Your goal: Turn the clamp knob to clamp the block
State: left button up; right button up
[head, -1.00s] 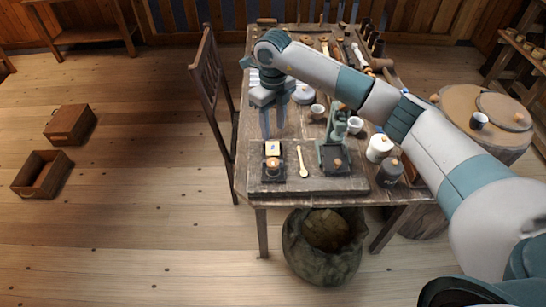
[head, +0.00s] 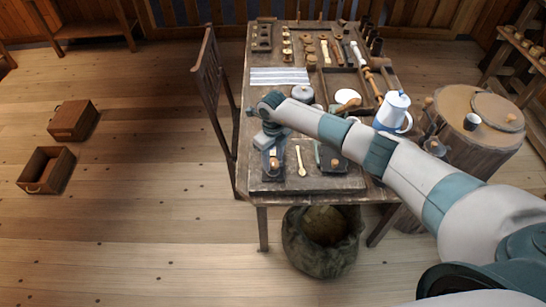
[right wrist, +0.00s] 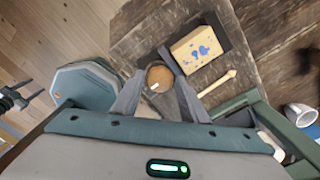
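The clamp knob (right wrist: 160,77) is a round wooden ball at the near side of a dark clamp on the work board; it also shows in the head view (head: 274,163). The pale block (right wrist: 197,50) with blue marks lies in the clamp beyond the knob; in the head view my gripper mostly hides it. My right gripper (right wrist: 160,86) points down over the clamp, one finger on each side of the knob, and both fingertips look to be against it. It shows from above in the head view (head: 272,146). My left gripper is not in the head view.
A wooden spoon (head: 301,161) lies just right of the clamp. A white and blue pot (head: 393,112) stands behind my forearm. A chair (head: 215,100) is left of the table; a sack (head: 322,240) stands below.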

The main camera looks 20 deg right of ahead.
jog(key=shift+f, duration=0.2)
jog(key=c, duration=0.8)
jog(key=shift+o, duration=0.2)
